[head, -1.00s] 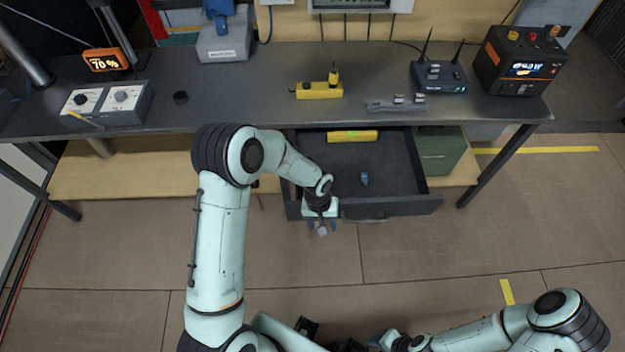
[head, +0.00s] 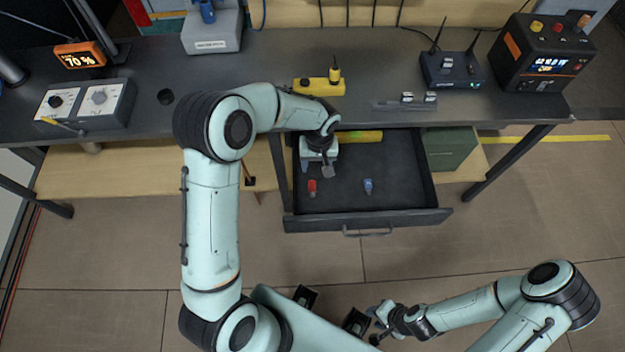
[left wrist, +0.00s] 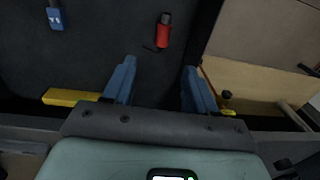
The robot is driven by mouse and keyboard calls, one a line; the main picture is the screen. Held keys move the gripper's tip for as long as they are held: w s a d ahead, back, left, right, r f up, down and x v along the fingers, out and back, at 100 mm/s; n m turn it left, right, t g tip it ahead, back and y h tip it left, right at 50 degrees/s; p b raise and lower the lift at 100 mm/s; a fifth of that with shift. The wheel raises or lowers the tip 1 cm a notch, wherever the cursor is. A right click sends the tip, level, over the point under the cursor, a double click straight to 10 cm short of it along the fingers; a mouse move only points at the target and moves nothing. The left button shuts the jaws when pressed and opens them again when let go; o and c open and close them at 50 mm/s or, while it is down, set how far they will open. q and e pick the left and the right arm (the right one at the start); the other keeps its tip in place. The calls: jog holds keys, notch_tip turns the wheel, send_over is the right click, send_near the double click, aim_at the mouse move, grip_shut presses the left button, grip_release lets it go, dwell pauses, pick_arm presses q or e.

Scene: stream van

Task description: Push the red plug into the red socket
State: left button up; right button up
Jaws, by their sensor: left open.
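The red plug (head: 312,187) lies in the open dark drawer (head: 400,208), near its left side. It also shows in the left wrist view (left wrist: 163,32), ahead of the fingers. My left gripper (head: 318,169) is over the drawer, just behind the red plug in the head view. In the left wrist view its two blue fingers (left wrist: 158,70) are apart with nothing between them. My right gripper (head: 378,318) is low at the bottom, away from the drawer; its jaws are too small to read. I cannot make out a red socket for certain.
A blue plug (head: 368,186) lies right of the red one in the drawer. A yellow bar (head: 360,136) lies at the drawer's back. The bench holds a yellow block (head: 318,87), a router (head: 450,70), a black power box (head: 542,55) and a dial panel (head: 85,104).

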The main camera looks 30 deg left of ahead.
aim_at(312, 185)
pick_arm(q)
jog(key=f, duration=0.7)
jog(key=s+f, duration=0.1)
jog(key=f, duration=0.3)
jog(key=shift+a+f, duration=0.25)
jog(key=shift+s, duration=0.1)
grip_shut()
